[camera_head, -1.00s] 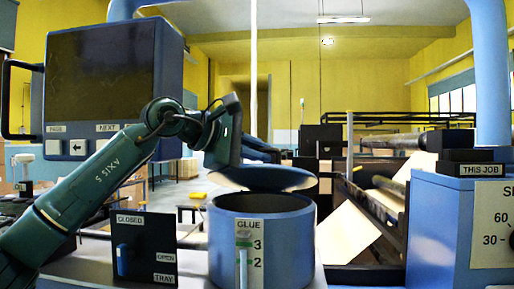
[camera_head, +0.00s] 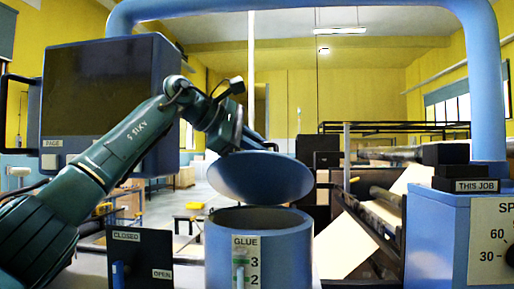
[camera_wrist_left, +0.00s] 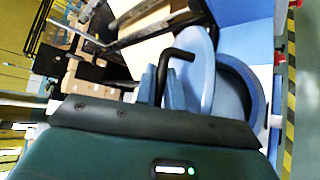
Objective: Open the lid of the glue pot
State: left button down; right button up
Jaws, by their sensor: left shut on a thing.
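The glue pot (camera_head: 258,262) is a blue drum with a GLUE label and a level gauge. Its round blue lid (camera_head: 260,180) is raised and tilted above the rim, with the pot's dark mouth showing below. In the left wrist view the lid (camera_wrist_left: 208,75) stands beside the open pot (camera_wrist_left: 258,85). My left gripper (camera_head: 238,140) is behind and above the lid, its fingertips hidden in the head view. In the wrist view its blue fingers (camera_wrist_left: 162,90) are shut on the lid's black bent handle (camera_wrist_left: 180,53). My right gripper is not in view.
A dark panel (camera_head: 142,258) marked CLOSED and OPEN stands left of the pot. A large screen (camera_head: 100,95) is behind my left arm. A blue box (camera_head: 440,235) with a dial is at right. A blue tube frame (camera_head: 300,8) arches overhead.

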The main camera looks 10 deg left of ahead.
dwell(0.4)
pick_arm(q)
jog(key=c, duration=1.8)
grip_release()
jog(key=shift+o, duration=0.2)
jog(key=b+v, duration=0.1)
jog(key=v, duration=1.2)
jog(key=shift+a, duration=0.1)
